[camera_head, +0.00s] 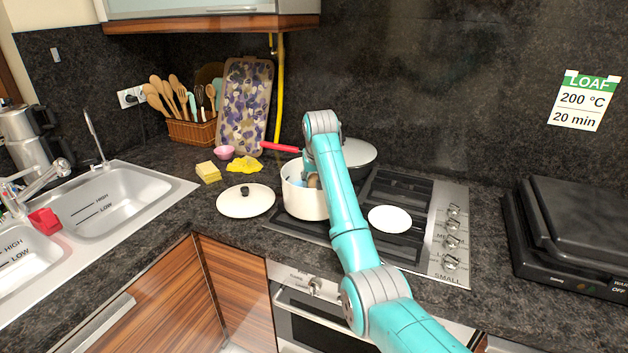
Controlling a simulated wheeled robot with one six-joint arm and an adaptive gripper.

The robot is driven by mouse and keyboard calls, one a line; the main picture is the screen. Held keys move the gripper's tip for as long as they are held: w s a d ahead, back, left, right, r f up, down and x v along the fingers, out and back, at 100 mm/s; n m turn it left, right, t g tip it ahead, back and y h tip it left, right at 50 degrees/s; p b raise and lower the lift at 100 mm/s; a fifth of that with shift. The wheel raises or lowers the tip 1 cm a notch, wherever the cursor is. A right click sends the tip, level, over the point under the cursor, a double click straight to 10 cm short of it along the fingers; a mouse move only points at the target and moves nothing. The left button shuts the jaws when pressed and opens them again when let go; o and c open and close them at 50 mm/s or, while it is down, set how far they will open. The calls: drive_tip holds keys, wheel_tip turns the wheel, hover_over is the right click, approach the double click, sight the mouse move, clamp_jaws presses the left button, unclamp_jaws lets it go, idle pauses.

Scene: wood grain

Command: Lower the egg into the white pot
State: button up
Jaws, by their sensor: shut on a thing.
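The white pot (301,202) stands uncovered on the left part of the hob, with something bluish inside it. My gripper (313,178) points down at the pot's mouth and is partly hidden by my arm. It is shut on the egg (313,182), a small brownish patch at the pot's opening. I cannot tell whether the egg touches the pot's contents or its wall.
A white lid (246,201) with a dark knob lies left of the pot. A red-handled pan (360,153) is behind my arm, and a white plate (390,219) lies on the hob (425,222). A sponge (208,172) and yellow cloth (244,165) are at the back left.

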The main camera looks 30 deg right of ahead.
drive_tip(key=shift+f, duration=2.5)
idle(1.9)
drive_tip(key=o, duration=1.2)
drive_tip(key=v, duration=1.2)
